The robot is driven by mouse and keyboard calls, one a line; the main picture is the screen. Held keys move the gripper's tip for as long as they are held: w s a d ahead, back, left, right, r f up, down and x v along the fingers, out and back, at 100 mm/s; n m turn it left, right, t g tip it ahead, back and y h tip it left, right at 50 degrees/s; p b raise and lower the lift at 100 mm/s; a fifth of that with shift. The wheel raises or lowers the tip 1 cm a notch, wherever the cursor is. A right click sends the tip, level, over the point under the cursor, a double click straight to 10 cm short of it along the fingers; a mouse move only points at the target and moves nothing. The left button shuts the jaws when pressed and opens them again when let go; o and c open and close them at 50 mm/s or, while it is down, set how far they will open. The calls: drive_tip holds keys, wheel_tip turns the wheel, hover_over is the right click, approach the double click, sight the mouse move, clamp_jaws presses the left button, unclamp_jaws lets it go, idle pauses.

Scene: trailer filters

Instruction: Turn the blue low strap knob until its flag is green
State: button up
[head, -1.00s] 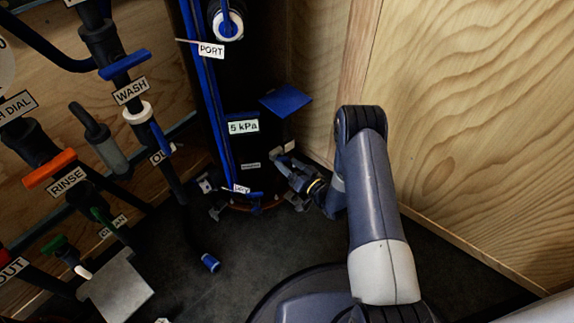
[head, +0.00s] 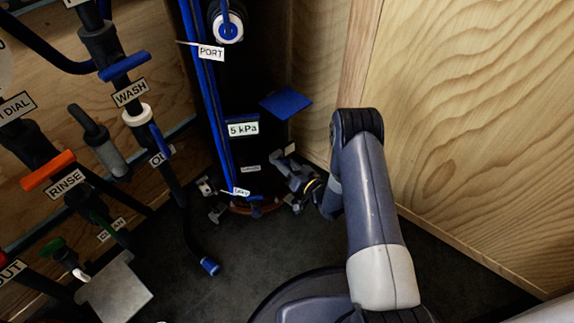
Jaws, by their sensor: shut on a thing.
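A small pale plate (head: 289,149) shows just above the jaws. I see no green flag there.
A blue square plate (head: 286,102) juts from the column above my gripper. Metal feet and an orange-brown base ring surround the column's foot. Wooden walls (head: 460,110) close in on the right. Pipes and labelled valves, including WASH (head: 130,92) and RINSE (head: 66,184), fill the left.

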drive_tip(key=shift+n, duration=0.3)
drive_tip(key=shift+n, duration=2.6)
drive_tip(key=shift+s, duration=0.1)
drive_tip(key=o, duration=1)
drive_tip(key=p+v, duration=0.3)
drive_tip(key=v, duration=0.7)
drive_tip(key=shift+s+d+p, duration=0.25)
drive_tip(key=shift+s+p, duration=0.05)
